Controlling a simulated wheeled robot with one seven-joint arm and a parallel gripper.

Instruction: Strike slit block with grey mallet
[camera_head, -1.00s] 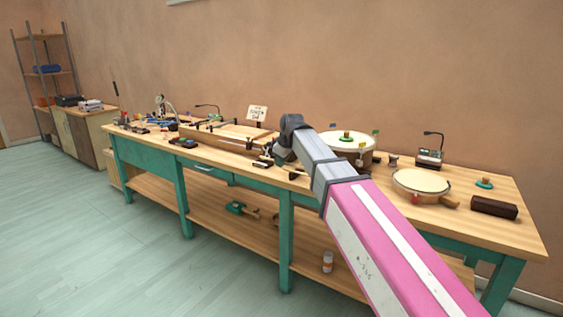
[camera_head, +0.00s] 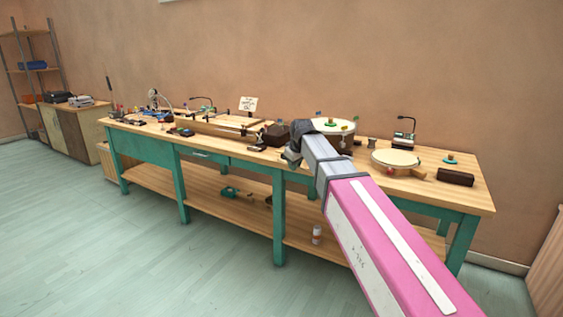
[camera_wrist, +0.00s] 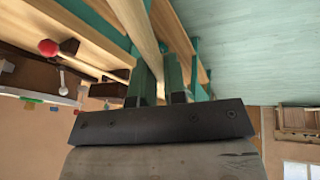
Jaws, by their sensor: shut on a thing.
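My gripper (camera_wrist: 161,72) has green fingers, shut on a pale wooden stick (camera_wrist: 137,25) that runs up out of the wrist view. No grey mallet head shows, so I cannot confirm which mallet this is. In the head view my gripper (camera_head: 293,156) is by the bench's front edge, largely hidden behind my wrist. A dark brown block (camera_head: 275,135) stands just left of it on the bench. Another dark brown block (camera_head: 455,177) lies at the bench's right end. No slit shows clearly on either, so I cannot tell which is the slit block.
The wooden bench (camera_head: 484,203) has green legs and a lower shelf. A large drum (camera_head: 345,140) and a flat round drum (camera_head: 395,158) stand right of my gripper. A red-headed mallet (camera_wrist: 48,47) shows in the wrist view. A small card sign (camera_head: 248,104) stands behind. Floor in front is clear.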

